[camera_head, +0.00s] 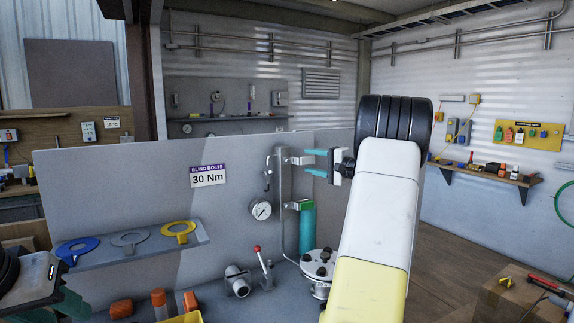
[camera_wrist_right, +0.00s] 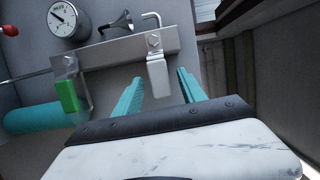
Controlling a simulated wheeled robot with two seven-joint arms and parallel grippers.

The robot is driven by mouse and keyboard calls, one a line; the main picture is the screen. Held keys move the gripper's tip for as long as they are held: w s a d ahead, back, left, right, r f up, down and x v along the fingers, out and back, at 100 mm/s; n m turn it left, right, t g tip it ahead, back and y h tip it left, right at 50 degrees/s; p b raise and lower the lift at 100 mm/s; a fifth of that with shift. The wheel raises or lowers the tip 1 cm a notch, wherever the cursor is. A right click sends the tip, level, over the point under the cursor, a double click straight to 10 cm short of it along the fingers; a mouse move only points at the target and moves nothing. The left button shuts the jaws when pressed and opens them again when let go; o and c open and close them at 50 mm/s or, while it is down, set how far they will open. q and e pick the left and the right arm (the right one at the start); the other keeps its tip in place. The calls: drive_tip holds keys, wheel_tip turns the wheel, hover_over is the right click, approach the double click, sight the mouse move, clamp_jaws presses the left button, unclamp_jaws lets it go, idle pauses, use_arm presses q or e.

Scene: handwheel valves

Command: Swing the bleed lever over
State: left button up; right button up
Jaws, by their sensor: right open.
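No label shows which part is the bleed lever. A short grey lever arm (camera_head: 300,160) sticks out near the top of the vertical pipe; in the right wrist view its pale end (camera_wrist_right: 158,72) hangs from a bolt. A similar arm with a green end (camera_head: 304,205) sits lower, also in the wrist view (camera_wrist_right: 68,96). My right gripper (camera_head: 310,163) is open; in the wrist view its teal fingertips (camera_wrist_right: 160,76) lie either side of the pale end. I cannot tell whether they touch it. My left gripper (camera_head: 72,302) is partly in view at the lower left.
A pressure gauge (camera_head: 260,209) and a red-knobbed lever (camera_head: 263,265) are left of the pipe. A teal cylinder (camera_head: 307,232) stands below the green end. A shelf (camera_head: 140,250) holds coloured rings. The panel (camera_head: 110,185) is bare at upper left.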

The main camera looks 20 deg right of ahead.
drive_tip(key=s, duration=0.5)
drive_tip(key=shift+s+d, duration=0.25)
drive_tip(key=v, duration=0.8)
drive_tip(key=s+a+f+n+g+y, duration=0.1)
drive_tip(key=s+a+n+g, duration=0.25)
drive_tip(key=a, duration=0.95)
drive_tip(key=s+a+f+n+g+y, duration=0.15)
drive_tip(key=a+g, duration=0.35)
drive_tip(key=a, duration=0.8)
drive_tip(key=s+a+f+n+g+h, duration=0.1)
drive_tip(key=s+a+f+n+h, duration=0.2)
drive_tip(key=s, duration=0.5)
drive_tip(key=s+a+f+n+g+h, duration=0.1)
drive_tip(key=s+a+f+n+h, duration=0.3)
drive_tip(key=s, duration=0.5)
drive_tip(key=shift+s+a+n, duration=0.2)
drive_tip(key=shift+a+n, duration=0.8)
drive_tip(key=shift+a, duration=0.25)
